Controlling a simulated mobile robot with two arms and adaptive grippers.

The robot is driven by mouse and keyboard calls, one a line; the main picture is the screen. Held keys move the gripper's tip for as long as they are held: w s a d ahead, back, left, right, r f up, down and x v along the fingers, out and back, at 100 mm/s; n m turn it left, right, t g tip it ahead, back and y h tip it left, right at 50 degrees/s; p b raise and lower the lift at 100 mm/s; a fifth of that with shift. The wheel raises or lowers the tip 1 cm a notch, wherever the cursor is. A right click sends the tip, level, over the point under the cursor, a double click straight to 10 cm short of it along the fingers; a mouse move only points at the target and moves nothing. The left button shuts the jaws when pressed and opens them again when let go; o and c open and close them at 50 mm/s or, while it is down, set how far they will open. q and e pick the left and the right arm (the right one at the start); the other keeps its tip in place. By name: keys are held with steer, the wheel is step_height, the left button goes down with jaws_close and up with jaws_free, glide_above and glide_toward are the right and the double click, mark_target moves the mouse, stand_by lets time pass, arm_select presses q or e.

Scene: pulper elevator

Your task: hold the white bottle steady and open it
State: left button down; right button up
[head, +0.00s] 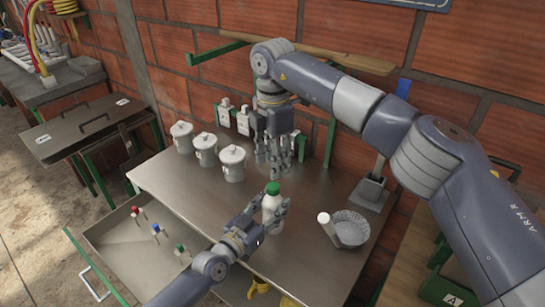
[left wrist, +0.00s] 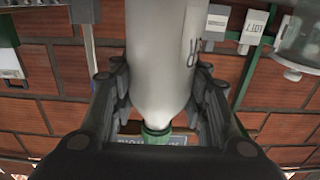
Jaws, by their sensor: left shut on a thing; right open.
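The white bottle (head: 270,206) with a green cap (head: 273,188) stands upright near the front of the steel table. My left gripper (head: 268,214) is shut around the bottle's body from the front left. In the left wrist view the bottle (left wrist: 160,60) fills the space between the fingers, with the green cap (left wrist: 156,136) at the lower end of the picture. My right gripper (head: 276,168) is open and empty, fingers pointing down, above and just behind the cap. It appears apart from the cap. The left fingers hide part of the bottle's body.
Several lidded white jars, one here (head: 232,164), stand at the table's left back. A grey bowl (head: 351,230) and a white cylinder (head: 325,220) are on the right. An open drawer (head: 120,255) with small colour-topped items juts out at front left. A brick wall (head: 360,35) is behind.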

mark_target(273, 185)
step_height(273, 185, down, 7)
steer(key=shift+f, duration=0.2)
stand_by(0.3)
jaws_close()
steer(key=shift+n, duration=0.3)
